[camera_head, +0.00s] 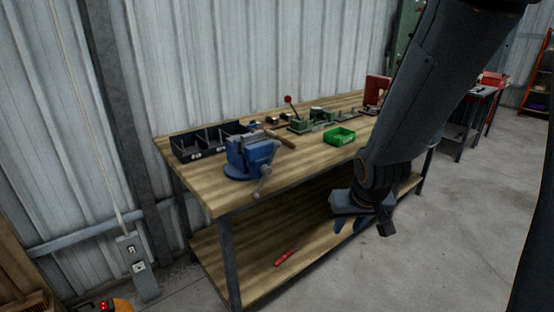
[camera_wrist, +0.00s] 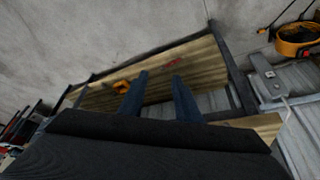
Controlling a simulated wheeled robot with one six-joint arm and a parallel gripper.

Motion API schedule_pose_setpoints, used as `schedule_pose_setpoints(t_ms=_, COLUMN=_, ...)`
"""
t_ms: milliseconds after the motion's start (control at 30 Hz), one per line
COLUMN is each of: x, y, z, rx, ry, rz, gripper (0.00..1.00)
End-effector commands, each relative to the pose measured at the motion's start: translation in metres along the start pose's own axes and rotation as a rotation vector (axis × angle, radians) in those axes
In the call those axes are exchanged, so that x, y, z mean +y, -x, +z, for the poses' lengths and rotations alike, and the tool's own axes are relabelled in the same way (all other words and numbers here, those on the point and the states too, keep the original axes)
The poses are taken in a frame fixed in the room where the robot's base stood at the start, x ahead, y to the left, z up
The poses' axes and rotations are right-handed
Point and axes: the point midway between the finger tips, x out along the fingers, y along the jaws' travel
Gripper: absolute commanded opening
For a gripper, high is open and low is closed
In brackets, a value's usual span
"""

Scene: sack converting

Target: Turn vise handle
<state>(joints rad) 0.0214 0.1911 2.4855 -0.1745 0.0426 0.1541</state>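A blue vise (camera_head: 248,158) is mounted at the near left end of the wooden workbench (camera_head: 225,196). Its grey metal handle (camera_head: 263,186) hangs on the front side, slanting down past the bench edge. My gripper (camera_head: 350,226) is in front of the bench, to the right of the vise and lower than the bench top, apart from the handle. In the wrist view my gripper (camera_wrist: 161,76) has its two blue fingers spread with nothing between them. The vise and handle cannot be made out in the wrist view.
A black bin tray (camera_head: 197,152) and a green bin (camera_head: 340,137) stand on the bench top. A red tool (camera_head: 286,257) lies on the lower shelf; an orange item (camera_wrist: 122,86) shows there too. Open concrete floor (camera_head: 420,262) lies in front and right.

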Motion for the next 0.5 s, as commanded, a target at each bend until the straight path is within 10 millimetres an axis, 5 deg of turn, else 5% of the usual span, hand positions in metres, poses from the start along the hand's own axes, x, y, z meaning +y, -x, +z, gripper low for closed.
schedule_pose_setpoints(t_ms=200, x=-0.019, y=-0.035, z=-0.091, rx=0.33, ry=-0.004, rz=-0.116, gripper=0.3)
schedule_pose_setpoints(t_ms=500, x=-0.078, y=-0.034, z=-0.171, rx=0.716, ry=-0.04, rz=-0.461, gripper=0.3)
